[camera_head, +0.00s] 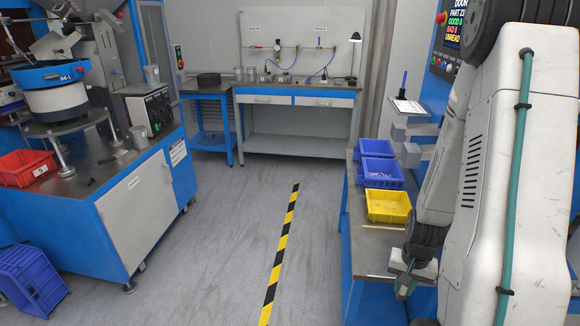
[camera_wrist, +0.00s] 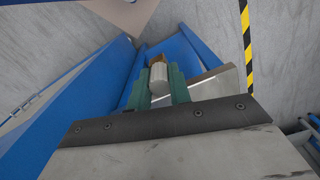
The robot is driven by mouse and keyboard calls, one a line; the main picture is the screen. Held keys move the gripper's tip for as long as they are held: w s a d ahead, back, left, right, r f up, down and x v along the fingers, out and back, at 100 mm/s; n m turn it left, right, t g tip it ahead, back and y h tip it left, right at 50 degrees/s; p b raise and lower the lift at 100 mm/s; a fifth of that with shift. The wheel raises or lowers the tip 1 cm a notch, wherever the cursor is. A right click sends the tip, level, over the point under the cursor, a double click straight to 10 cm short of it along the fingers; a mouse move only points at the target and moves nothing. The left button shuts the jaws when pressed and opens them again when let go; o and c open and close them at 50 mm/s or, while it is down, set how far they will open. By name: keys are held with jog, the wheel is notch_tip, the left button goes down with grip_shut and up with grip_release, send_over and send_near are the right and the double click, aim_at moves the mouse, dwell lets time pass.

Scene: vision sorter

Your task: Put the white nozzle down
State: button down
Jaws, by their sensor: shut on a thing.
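The white nozzle (camera_wrist: 159,82) is held between the two teal fingers of my gripper (camera_wrist: 161,73) in the wrist view. It is a pale, stubby piece with a brownish part at its far end. In the head view my gripper (camera_head: 404,289) hangs at the lower right, by the near end of the right-hand bench (camera_head: 368,236); the nozzle is too small to make out clearly there. Blue frame parts (camera_wrist: 205,48) and grey floor lie beyond the fingers in the wrist view. I cannot tell how high the nozzle is above any surface.
A yellow bin (camera_head: 388,206) and blue bins (camera_head: 382,172) stand on the right-hand bench, behind my gripper. A feeder machine with a red bin (camera_head: 27,167) is at the left. A blue crate (camera_head: 30,280) sits on the floor. The striped floor (camera_head: 282,250) between is clear.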

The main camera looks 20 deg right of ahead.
jog(key=shift+s, duration=0.1)
jog(key=shift+d, duration=0.15)
jog(key=w+a+r+n, duration=0.1)
jog(key=w+a+n, duration=0.2)
jog(key=w, duration=0.6)
jog(key=w+a+r+n, duration=0.1)
jog(key=w+a+n, duration=0.15)
jog(key=w, duration=0.65)
jog(key=w+a+n, duration=0.2)
jog(key=w+a, duration=0.2)
jog(key=a, duration=0.4)
jog(key=w+a+n, duration=0.2)
jog(key=w+a, duration=0.2)
jog(key=a, duration=0.4)
jog(key=shift+a+r, duration=0.35)
jog(key=shift+r, duration=0.05)
